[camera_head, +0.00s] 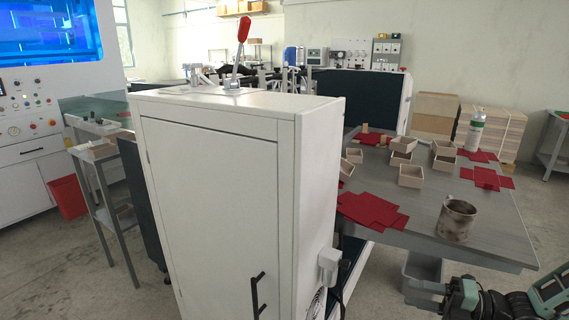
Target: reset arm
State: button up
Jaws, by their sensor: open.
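My gripper (412,293) is at the bottom right corner, at the end of my dark and green arm, which is cut off by the picture edge. Its dark fingers point left and stand apart, with nothing seen between them. It is in front of the grey work table (490,225) and appears lower than its top, clear of the things on it.
A tall white cabinet (215,200) with a red-knobbed lever (243,30) fills the middle. The table holds a metal mug (457,220), several small boxes (410,176), red cut blanks (370,209) and a spray can (474,132). A red bin (68,197) stands left.

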jog(key=s+a+r+n+g+h, duration=0.4)
jog(key=s+a+n+g, duration=0.3)
jog(key=n, duration=0.6)
jog(key=s+a+r+n+g+h, duration=0.35)
jog(key=a+n+g, duration=0.35)
jog(key=n, duration=0.5)
jog(key=s+a+r+n+t+h, duration=0.2)
jog(key=s+r+n+t+h, duration=0.1)
jog(key=n, duration=0.8)
jog(key=s+a+r+n+t+h, duration=0.2)
jog(key=s+r+n, duration=0.4)
jog(key=n, duration=0.5)
jog(key=shift+s+a+r+t+h, duration=0.2)
jog(key=shift+s+a+t+h, duration=0.2)
jog(key=shift+s+a+h, duration=0.6)
jog(key=shift+w+d, duration=0.15)
jog(key=shift+w, duration=0.05)
